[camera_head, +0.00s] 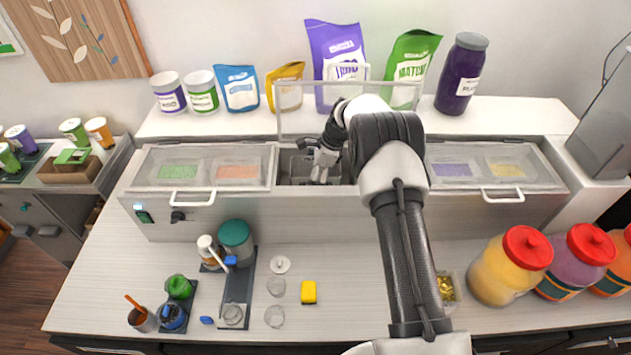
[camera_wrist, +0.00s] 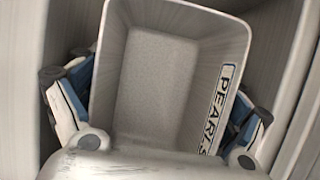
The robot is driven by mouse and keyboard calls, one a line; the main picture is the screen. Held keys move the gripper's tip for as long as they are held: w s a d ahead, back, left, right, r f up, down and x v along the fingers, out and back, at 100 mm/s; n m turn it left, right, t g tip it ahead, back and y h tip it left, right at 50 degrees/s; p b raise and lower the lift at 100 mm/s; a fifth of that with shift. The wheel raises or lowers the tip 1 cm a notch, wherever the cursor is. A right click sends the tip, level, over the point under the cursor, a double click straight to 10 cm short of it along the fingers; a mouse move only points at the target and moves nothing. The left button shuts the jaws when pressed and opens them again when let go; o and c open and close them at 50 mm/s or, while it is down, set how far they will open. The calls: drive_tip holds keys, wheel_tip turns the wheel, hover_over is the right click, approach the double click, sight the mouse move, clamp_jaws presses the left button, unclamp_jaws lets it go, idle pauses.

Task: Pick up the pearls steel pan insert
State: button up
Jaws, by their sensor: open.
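The pearls steel pan insert (camera_wrist: 165,85) fills the middle of the wrist view. It is a grey, empty, open-topped pan with a PEARLS label on its right inner wall. In the head view it is mostly hidden in the open middle bay of the counter unit, behind my arm. My gripper (camera_head: 320,176) reaches down into that bay. In the wrist view my gripper (camera_wrist: 160,105) is open, with one finger outside the pan's left wall and one outside its right wall. I cannot tell whether the fingers touch the walls.
The raised clear lid (camera_head: 281,108) stands behind the gripper. Closed lidded bays with green and orange contents (camera_head: 208,168) lie left, and purple and yellow ones (camera_head: 478,168) right. Pouches and jars line the back shelf. The front counter holds cups, a yellow block (camera_head: 308,292) and large red-lidded jars (camera_head: 512,265).

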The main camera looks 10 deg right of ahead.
drive_tip(key=shift+s+f, duration=0.1)
drive_tip(key=c, duration=0.9)
